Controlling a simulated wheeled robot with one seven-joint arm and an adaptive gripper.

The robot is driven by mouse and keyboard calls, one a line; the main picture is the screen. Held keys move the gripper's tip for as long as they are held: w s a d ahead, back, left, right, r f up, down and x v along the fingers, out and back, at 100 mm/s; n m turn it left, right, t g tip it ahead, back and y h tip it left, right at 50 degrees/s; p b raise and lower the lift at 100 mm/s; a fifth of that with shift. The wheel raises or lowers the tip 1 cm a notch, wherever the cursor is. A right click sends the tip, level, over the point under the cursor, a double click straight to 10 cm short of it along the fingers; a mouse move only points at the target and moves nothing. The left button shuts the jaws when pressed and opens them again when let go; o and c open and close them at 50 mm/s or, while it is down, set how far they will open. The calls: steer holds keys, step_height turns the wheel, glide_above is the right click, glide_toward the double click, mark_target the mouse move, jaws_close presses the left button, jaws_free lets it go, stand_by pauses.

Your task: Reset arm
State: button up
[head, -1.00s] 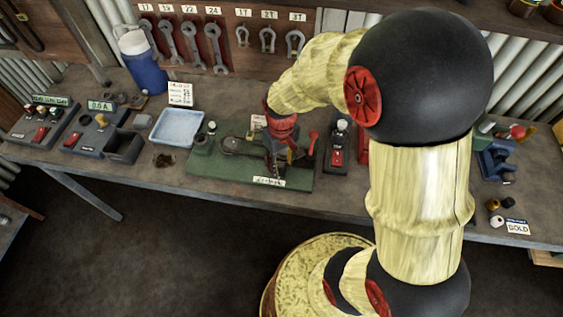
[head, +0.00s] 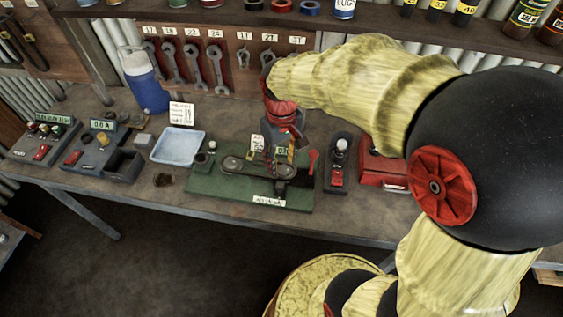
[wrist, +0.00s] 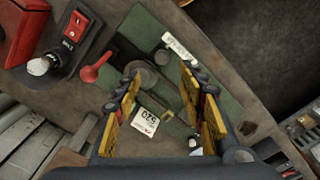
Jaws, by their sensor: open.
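My gripper (head: 278,154) hangs above the green board (head: 205,186) on the bench, its jaws pointing down. In the wrist view my gripper (wrist: 165,102) is open, with its yellow-padded fingers apart and nothing held between them. Below it on the green board (wrist: 228,98) are a dark metal fixture (head: 240,166), a red lever (head: 312,160) and a small white card (head: 257,143). The card (wrist: 148,121) shows between the fingers in the wrist view, and the red lever (wrist: 97,66) shows to their left. The fingertips look apart from the board.
A pale blue tray (head: 178,146), a blue jug (head: 144,80) and small switch boxes (head: 92,146) stand left on the bench. A red box (head: 383,170) and a switch unit (head: 338,165) stand to the right. Wrenches (head: 193,62) hang behind, below a shelf of jars (head: 525,16).

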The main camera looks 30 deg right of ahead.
stand_by(0.4)
steer(key=s+a+r+m+t+b, duration=0.1)
steer(key=s+r+t, duration=0.4)
steer(key=s+r, duration=0.5)
steer(key=shift+s+a+r+m+t+b, duration=0.35)
steer(key=shift+s+a+b, duration=0.3)
steer(key=shift+s+a, duration=0.45)
steer(key=shift+d, duration=0.2)
